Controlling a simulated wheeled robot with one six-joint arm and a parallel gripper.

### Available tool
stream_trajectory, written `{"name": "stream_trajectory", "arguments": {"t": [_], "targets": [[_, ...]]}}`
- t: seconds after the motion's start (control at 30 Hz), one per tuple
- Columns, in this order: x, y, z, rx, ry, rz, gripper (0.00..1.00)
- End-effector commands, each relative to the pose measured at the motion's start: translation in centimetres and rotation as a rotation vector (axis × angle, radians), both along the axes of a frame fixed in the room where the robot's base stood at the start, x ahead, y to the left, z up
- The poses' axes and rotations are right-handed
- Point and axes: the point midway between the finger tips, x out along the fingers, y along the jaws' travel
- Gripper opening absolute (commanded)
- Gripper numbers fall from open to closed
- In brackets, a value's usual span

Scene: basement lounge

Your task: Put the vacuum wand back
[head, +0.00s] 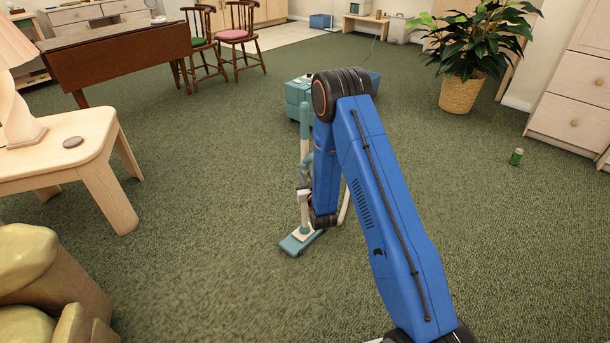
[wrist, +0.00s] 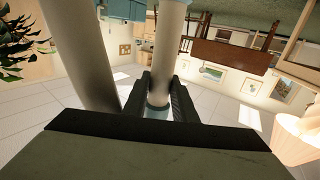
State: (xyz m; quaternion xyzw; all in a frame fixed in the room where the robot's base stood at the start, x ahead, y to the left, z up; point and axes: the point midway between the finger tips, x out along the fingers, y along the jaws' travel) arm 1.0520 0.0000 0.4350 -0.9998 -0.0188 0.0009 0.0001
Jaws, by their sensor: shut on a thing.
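The vacuum wand (head: 304,145) stands nearly upright on the carpet, a pale tube with teal parts and a flat teal and cream floor head (head: 300,241) at its foot. My gripper (head: 303,184) is shut around its tube, partly hidden by my arm. In the wrist view the wand tube (wrist: 170,45) runs between the two dark fingers of my gripper (wrist: 159,103). A second pale tube (wrist: 82,50), which looks like the hose, passes beside it on the left. The teal vacuum body (head: 297,98) sits on the carpet behind, partly covered by my arm.
A pale side table (head: 60,160) with a lamp (head: 18,110) stands left. A brown table (head: 120,60) and two chairs (head: 238,35) are behind it. Carpet around the wand is clear.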

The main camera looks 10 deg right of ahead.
Motion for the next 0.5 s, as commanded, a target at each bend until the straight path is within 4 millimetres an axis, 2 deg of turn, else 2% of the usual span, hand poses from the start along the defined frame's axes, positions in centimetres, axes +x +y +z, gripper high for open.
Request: {"name": "stream_trajectory", "arguments": {"t": [0.2, 0.23, 0.3, 0.5], "targets": [[0.04, 0.0, -0.15, 0.0, -0.002, 0.0, 0.0], [0.0, 0.0, -0.26, 0.0, 0.001, 0.0, 0.29], [-0.01, 0.0, -0.24, 0.0, 0.001, 0.0, 0.43], [-0.01, 0.0, -0.24, 0.0, 0.001, 0.0, 0.43]]}}
